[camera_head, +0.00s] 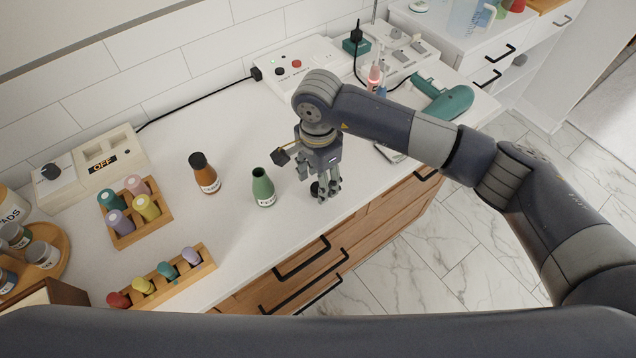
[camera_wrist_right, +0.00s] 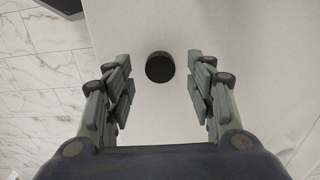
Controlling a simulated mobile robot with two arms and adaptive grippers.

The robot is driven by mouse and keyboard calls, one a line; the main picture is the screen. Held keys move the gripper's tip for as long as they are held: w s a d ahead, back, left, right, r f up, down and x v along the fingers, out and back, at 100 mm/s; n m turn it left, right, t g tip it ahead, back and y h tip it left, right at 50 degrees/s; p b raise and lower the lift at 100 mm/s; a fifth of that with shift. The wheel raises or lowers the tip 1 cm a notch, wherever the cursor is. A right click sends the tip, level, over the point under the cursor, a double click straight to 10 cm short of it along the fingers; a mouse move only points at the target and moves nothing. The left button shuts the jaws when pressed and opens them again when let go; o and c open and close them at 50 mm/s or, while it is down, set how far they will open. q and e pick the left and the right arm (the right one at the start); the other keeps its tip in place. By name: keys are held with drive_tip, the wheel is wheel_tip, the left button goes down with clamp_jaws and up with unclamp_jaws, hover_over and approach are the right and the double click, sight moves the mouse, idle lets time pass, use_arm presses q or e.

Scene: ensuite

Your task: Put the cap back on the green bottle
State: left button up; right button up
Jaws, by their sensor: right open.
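The green bottle (camera_head: 263,188) stands upright and uncapped on the white counter, with a pale label low on its side. The black cap (camera_wrist_right: 160,67) lies on the counter between the spread fingers of my right gripper (camera_wrist_right: 160,88) in the wrist view. In the head view the right gripper (camera_head: 325,190) points down just right of the green bottle, and the cap (camera_head: 315,188) shows partly behind its fingers. The right gripper is open and holds nothing. My left gripper is not in view.
A brown bottle (camera_head: 204,174) with a black cap stands left of the green one. Wooden racks of coloured vials (camera_head: 136,229) and coloured pegs (camera_head: 160,278) are further left. A teal hair dryer (camera_head: 446,101) lies at the right. The counter's front edge is close to the gripper.

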drive_tip(key=shift+f, duration=0.95)
drive_tip(key=c, duration=0.7)
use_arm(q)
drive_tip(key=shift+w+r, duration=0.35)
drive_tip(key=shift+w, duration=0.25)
use_arm(e)
drive_tip(key=shift+c, duration=0.2)
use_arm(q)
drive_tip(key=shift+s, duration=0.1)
